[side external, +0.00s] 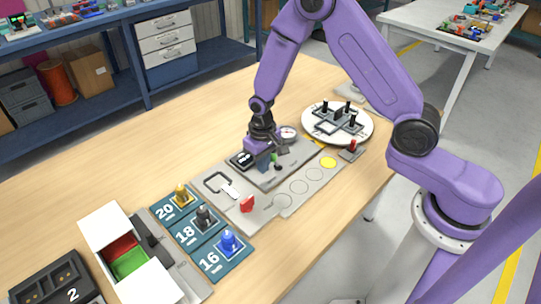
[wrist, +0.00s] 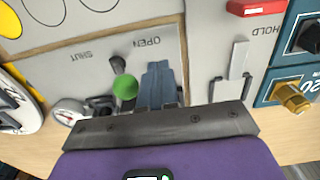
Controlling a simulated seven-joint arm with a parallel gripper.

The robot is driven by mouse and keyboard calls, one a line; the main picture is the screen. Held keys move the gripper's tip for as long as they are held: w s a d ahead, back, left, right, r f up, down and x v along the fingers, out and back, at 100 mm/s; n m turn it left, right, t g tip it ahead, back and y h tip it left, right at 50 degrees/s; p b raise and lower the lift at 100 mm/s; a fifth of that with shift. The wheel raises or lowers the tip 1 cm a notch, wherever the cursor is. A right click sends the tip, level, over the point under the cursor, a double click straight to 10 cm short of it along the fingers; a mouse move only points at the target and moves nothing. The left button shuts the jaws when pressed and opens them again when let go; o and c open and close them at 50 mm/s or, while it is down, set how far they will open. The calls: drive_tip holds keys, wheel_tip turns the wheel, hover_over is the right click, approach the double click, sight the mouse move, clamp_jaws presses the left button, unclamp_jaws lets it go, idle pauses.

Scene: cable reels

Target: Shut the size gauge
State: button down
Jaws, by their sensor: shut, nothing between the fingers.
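The size gauge (side external: 297,160) is a grey plate on the table with a round white dial (side external: 288,132), which also shows in the wrist view (wrist: 68,113). Its lever has a green knob (wrist: 125,87), seen in the side view (side external: 274,159) beside my fingers. The wrist view shows the words SHUT and OPEN upside down on the plate (wrist: 65,75); the knob stands near the middle between them. My gripper (wrist: 158,68) is shut and empty, low over the plate on the OPEN side of the knob. I cannot tell whether fingers and knob touch.
A grey board with a red handle (side external: 247,204) lies beside the gauge. Blue pads numbered 20, 18 and 16 (side external: 200,232) hold coloured connectors. A round white turntable (side external: 362,128) with black pegs stands beyond the gauge. Bare table (side external: 110,185) lies to the left.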

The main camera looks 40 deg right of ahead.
sight(272, 155)
drive_tip(key=shift+d, duration=2.35)
drive_tip(key=shift+a, duration=0.1)
drive_tip(key=shift+a, duration=0.55)
wheel_tip(272, 155, up, 7)
drive_tip(key=shift+r, duration=0.1)
